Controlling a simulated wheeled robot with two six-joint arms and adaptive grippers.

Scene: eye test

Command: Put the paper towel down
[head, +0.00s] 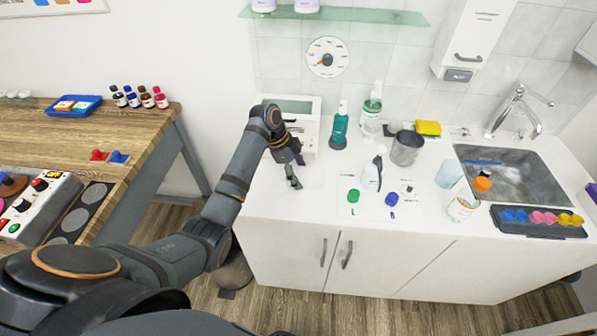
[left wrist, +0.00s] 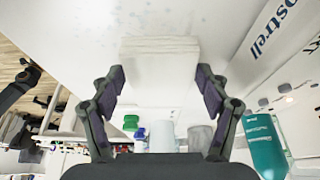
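The paper towel (left wrist: 160,75) is a white folded stack in the left wrist view, with layered edges at its far end. In the head view my left gripper (head: 292,168) is low over the left part of the white counter (head: 270,203), in front of a white box-shaped device (head: 293,108). The towel hardly stands out there against the white counter. I cannot tell whether it touches the counter. My right gripper is not in view.
The sink (head: 510,175) is farther right. The counter's front left is clear.

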